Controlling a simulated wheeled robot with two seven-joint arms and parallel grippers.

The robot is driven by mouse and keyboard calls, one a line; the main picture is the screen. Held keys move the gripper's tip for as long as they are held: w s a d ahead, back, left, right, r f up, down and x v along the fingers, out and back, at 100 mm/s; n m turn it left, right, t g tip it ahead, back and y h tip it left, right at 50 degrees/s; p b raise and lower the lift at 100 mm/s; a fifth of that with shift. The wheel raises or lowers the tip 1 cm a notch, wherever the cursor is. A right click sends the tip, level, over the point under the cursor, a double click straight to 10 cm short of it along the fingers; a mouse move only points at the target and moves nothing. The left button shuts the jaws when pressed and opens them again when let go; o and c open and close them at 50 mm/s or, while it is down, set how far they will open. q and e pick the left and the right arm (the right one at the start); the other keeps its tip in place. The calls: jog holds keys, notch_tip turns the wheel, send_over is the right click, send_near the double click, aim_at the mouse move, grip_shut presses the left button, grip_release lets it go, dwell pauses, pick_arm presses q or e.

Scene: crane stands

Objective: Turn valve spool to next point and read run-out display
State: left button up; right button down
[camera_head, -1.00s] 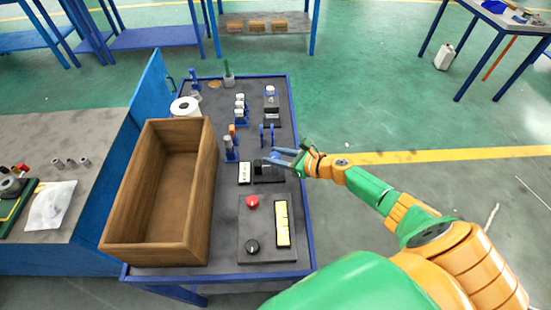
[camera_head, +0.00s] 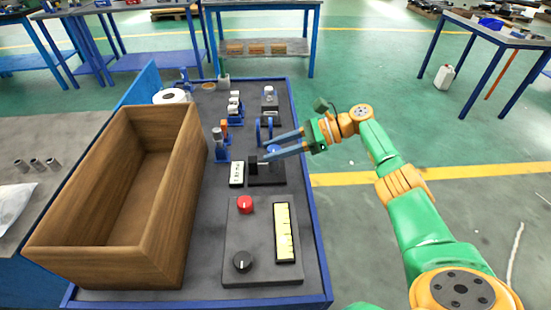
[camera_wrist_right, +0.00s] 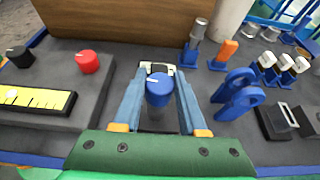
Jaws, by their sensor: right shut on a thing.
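A blue round knob with a white line (camera_wrist_right: 157,90) stands on a dark block (camera_head: 267,176) on the bench; it looks like the end of the valve spool. My right gripper (camera_head: 273,151) is around this knob, shut on it, with a blue finger on each side in the right wrist view (camera_wrist_right: 158,95). A small white panel with dark marks (camera_head: 237,174) stands left of the block; its marks are too small to read. My left gripper is not in view.
A deep wooden crate (camera_head: 190,190) fills the left of the bench. Blue stands (camera_head: 264,130), white-capped parts (camera_head: 235,103) and an orange-topped piece (camera_wrist_right: 224,53) stand behind the block.

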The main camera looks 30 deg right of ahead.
aim_at(278, 148)
dwell(0.5)
jog(key=shift+c, duration=2.3)
grip_release()
jog(key=shift+a, duration=0.15)
jog(key=b+v, duration=0.2)
jog(key=v, duration=0.4)
jog(key=shift+w+d, duration=0.1)
jog(key=shift+d, duration=0.1)
jog(key=shift+s+d+r, duration=0.2)
jog(key=shift+d, duration=0.05)
